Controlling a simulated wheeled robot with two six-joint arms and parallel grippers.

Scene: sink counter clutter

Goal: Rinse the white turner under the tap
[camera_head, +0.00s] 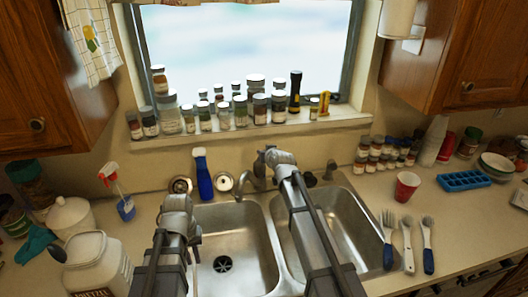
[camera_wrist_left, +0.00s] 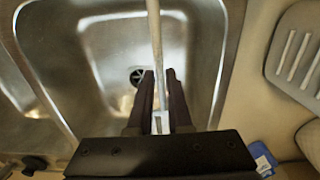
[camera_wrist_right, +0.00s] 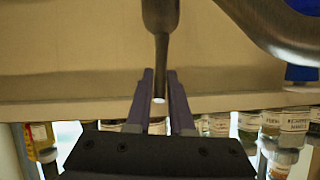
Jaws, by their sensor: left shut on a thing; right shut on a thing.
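My left gripper (camera_head: 196,243) is low over the left basin. In the left wrist view its fingers (camera_wrist_left: 160,76) are shut on a thin pale rod, apparently the handle of the white turner (camera_wrist_left: 154,35). The turner's head is not clearly seen, and my left arm hides it in the head view. The tap (camera_head: 243,183) stands behind the divider, its spout pointing over the left basin; I see no clear water stream. My right gripper (camera_wrist_right: 160,78) is shut on the tap's grey lever (camera_wrist_right: 160,38); the spout (camera_wrist_right: 270,30) shows beside it.
The double sink (camera_head: 230,240) has an open drain on the left. A pretzel jar (camera_head: 97,265) and a spray bottle (camera_head: 125,207) stand left of it. A blue bottle (camera_head: 203,177) stands behind. Several utensils (camera_head: 407,250) and a red cup (camera_head: 406,186) are on the right counter.

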